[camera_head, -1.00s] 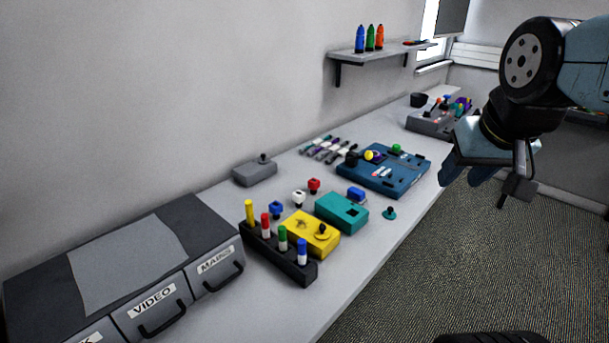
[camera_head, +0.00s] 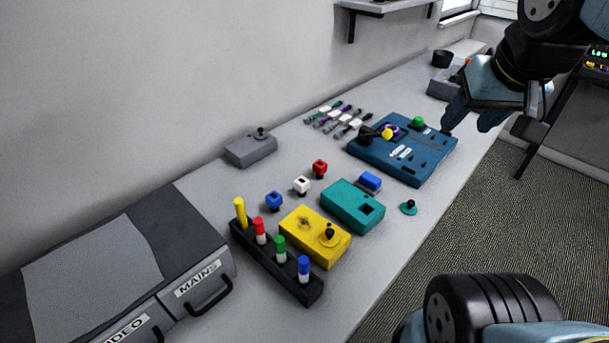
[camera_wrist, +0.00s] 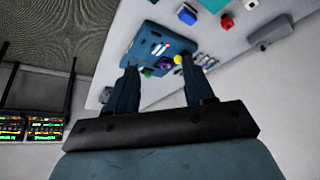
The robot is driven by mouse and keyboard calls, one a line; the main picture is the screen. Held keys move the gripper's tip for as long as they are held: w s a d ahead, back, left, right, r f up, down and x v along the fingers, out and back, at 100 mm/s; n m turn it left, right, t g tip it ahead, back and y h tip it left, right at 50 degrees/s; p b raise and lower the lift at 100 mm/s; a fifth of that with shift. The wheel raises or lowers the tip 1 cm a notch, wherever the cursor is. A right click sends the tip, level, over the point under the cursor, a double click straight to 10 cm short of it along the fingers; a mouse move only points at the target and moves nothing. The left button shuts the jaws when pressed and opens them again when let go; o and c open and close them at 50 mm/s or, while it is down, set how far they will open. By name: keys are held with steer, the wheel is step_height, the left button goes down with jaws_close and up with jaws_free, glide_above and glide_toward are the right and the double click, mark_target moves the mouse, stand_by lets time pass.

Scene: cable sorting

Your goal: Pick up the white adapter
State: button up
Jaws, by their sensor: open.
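The white adapter (camera_head: 302,184) is a small block with a socket in its top, upright on the grey bench. It stands between a blue adapter (camera_head: 274,200) and a red adapter (camera_head: 320,168), apart from both. In the wrist view, the white adapter (camera_wrist: 250,4) shows small at the top edge. My gripper (camera_head: 473,117) is open, above the bench's right side near the blue panel, well to the right of the white adapter. In the wrist view, nothing is held between the fingers (camera_wrist: 159,66).
A yellow box (camera_head: 308,243), a teal box (camera_head: 343,208) and a black rack of coloured plugs (camera_head: 262,262) stand in front of the adapters. A blue panel (camera_head: 425,160) lies to the right, a grey box (camera_head: 250,148) behind. Bare bench lies left of the adapters.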

steer(key=shift+o, duration=0.6)
steer(key=shift+w+a+n, duration=0.3)
steer(key=n+g, duration=0.6)
steer(key=n, duration=2.1)
glide_above(302, 180)
step_height(302, 180, down, 15)
step_height(302, 180, down, 13)
steer(key=shift+s+f, duration=0.1)
steer(key=shift+f, duration=0.05)
steer(key=c, duration=1)
steer(key=shift+c, duration=0.2)
